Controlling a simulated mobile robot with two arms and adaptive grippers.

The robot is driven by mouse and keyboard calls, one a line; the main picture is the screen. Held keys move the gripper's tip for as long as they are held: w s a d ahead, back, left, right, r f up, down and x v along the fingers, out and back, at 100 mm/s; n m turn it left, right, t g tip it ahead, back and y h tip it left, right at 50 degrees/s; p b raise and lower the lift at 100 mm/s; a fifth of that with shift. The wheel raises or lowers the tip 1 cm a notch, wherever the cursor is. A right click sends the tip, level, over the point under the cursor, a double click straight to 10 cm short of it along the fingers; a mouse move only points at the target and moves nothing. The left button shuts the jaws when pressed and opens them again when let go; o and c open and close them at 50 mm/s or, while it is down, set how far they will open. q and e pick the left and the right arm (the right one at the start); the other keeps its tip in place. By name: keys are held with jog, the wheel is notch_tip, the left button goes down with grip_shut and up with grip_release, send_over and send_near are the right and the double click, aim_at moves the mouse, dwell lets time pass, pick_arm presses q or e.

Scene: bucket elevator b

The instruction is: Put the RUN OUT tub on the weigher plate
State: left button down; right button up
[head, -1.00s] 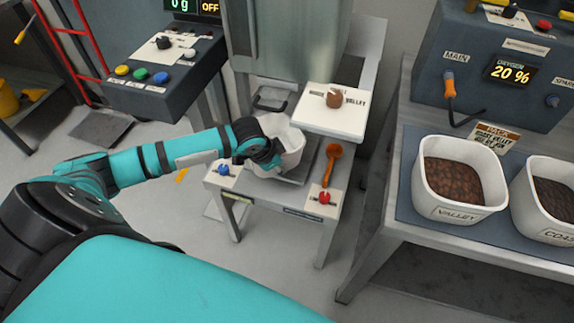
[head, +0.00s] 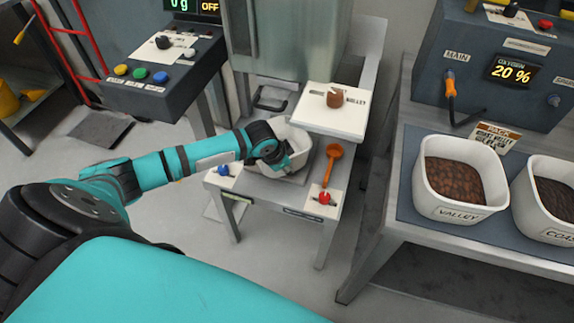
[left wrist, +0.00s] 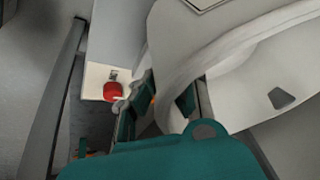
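A white tub (head: 299,137) stands on a grey plate (head: 297,179) on the small stand below the steel hopper. No RUN OUT label shows on it, and my left gripper hides part of its front. My left gripper (head: 286,161) is at the tub's near side. In the left wrist view its fingers (left wrist: 167,104) are apart, one on each side of the tub's wall (left wrist: 180,75), with a gap beside the wall. I cannot tell which surface is the weigher plate. My right gripper is out of view.
The stand carries a blue button (head: 224,170), a red button (head: 324,198) and an orange scoop (head: 331,160). The VALLEY tub (head: 460,205) and another filled tub (head: 548,228) stand on the right bench.

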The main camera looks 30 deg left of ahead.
pick_arm(q)
jog(key=c, duration=1.5)
grip_release()
jog(key=shift+r, duration=0.25)
jog(key=p+v, duration=0.1)
jog(key=v, duration=1.1)
jog(key=shift+r, duration=0.3)
